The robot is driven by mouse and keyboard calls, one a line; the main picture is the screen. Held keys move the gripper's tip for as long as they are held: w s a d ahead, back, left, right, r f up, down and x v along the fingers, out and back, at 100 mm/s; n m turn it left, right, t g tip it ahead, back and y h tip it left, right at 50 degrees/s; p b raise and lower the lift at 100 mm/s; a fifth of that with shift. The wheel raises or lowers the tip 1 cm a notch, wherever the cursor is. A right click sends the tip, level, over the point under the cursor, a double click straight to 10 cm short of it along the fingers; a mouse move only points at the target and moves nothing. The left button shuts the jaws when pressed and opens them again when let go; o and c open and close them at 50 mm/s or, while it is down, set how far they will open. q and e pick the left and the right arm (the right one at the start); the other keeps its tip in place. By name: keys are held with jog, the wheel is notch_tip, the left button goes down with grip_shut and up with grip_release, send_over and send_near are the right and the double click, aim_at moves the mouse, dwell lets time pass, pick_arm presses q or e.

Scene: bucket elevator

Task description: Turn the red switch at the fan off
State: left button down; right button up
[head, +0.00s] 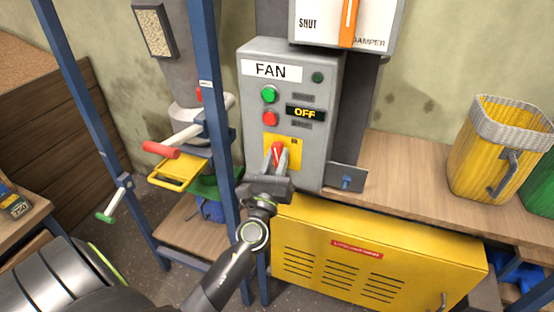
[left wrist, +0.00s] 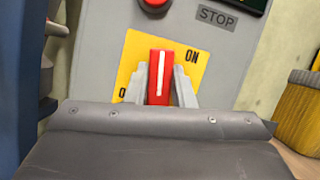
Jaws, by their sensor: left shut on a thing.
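The grey fan box (head: 335,110) stands in the middle of the head view, with a FAN label and a lit display reading OFF. Its red switch (head: 278,151) sits on a yellow plate (head: 294,144) low on the box front. In the left wrist view the red switch (left wrist: 160,75) stands nearly upright with a white line on it, and ON is printed at the plate's upper right. My left gripper (head: 277,158) is shut on the red switch, one finger on each side. The lower end of the switch is hidden behind my gripper. My right gripper is not in view.
Above the switch are a green button (head: 269,94) and a red button (head: 270,118). A blue post (head: 219,130) stands close left of the box. A yellow cabinet (head: 400,262) is below, and a yellow bucket (head: 486,160) stands on the wooden bench (head: 400,175) at right.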

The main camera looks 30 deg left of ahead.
pick_arm(q)
jog(key=n+y, duration=0.1)
jog(key=n, duration=0.1)
jog(key=n+g+y, duration=0.1)
jog(key=n, duration=0.2)
jog(key=shift+g, duration=0.3)
jog(key=n+g+y, duration=0.1)
jog(key=n, duration=0.4)
jog(key=shift+a+g+y, duration=0.1)
jog(key=shift+g+y, duration=0.3)
jog(key=n+g+p, duration=0.1)
jog(key=n+g, duration=0.1)
jog(key=n, duration=0.3)
jog(key=shift+f+n+g+p, duration=0.15)
jog(key=shift+n+g+p, duration=0.3)
jog(key=shift+n, duration=0.55)
jog(key=shift+f+n+g+p, duration=0.1)
jog(key=shift+n+g+p, duration=0.3)
jog(key=shift+n, duration=0.6)
jog(key=c, duration=1.2)
grip_release()
jog(key=shift+s+a, duration=0.1)
jog(key=shift+c, duration=0.2)
